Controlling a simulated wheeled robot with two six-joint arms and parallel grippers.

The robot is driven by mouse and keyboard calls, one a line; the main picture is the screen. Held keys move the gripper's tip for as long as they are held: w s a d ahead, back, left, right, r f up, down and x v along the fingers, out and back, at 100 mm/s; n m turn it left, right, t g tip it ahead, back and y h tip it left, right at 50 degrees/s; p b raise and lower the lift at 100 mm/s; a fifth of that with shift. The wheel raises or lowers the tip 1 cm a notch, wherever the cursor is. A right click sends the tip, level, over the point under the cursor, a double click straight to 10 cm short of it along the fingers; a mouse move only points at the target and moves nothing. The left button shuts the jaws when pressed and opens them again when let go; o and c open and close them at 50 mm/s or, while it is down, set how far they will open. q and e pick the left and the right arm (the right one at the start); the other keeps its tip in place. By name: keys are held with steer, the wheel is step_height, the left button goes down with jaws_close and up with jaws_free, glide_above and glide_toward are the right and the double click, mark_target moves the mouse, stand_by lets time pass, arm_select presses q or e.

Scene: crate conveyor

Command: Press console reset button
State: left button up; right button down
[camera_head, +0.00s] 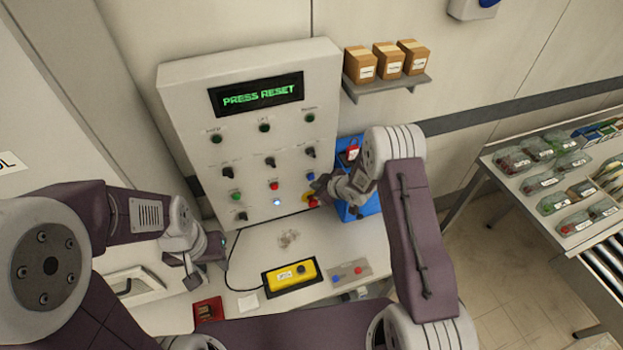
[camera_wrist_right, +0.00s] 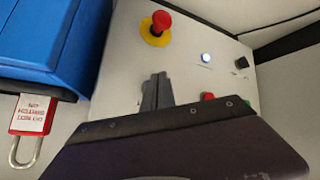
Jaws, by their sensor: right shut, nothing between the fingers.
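The console (camera_head: 240,150) stands upright on a table, and its display (camera_head: 257,95) reads "PRESS RESET". Its face carries green and red buttons, black knobs, a lit blue-white button (camera_head: 278,202) and a red emergency stop on a yellow base (camera_head: 309,199). I cannot read the small labels. In the right wrist view, the lit button (camera_wrist_right: 206,57) and emergency stop (camera_wrist_right: 158,24) show clearly. My right gripper (camera_head: 318,184) is shut and empty in front of the panel's right side; its fingers (camera_wrist_right: 157,90) also show there. My left gripper (camera_head: 193,272) hangs low left of the console, its jaws unclear.
A blue box (camera_head: 358,200) with a red padlock (camera_wrist_right: 30,115) stands right of the console. A yellow control box (camera_head: 291,278) and a small button plate (camera_head: 350,274) lie on the table. A shelf (camera_head: 388,86) with three cartons is above right. Another table with bagged goods is far right.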

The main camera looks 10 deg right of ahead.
steer(key=shift+w+a, duration=0.1)
steer(key=shift+w, duration=0.25)
steer(key=shift+w+a, duration=0.1)
steer(key=shift+w, duration=0.35)
stand_by(0.8)
steer(key=shift+s, duration=0.8)
steer(key=shift+s, duration=0.1)
steer(key=s, duration=0.2)
steer(key=s+d, duration=0.1)
steer(key=s, duration=0.1)
steer(key=shift+s+d+b, duration=0.15)
steer(key=shift+s+b, duration=0.2)
steer(key=shift+b, duration=0.05)
stand_by(0.4)
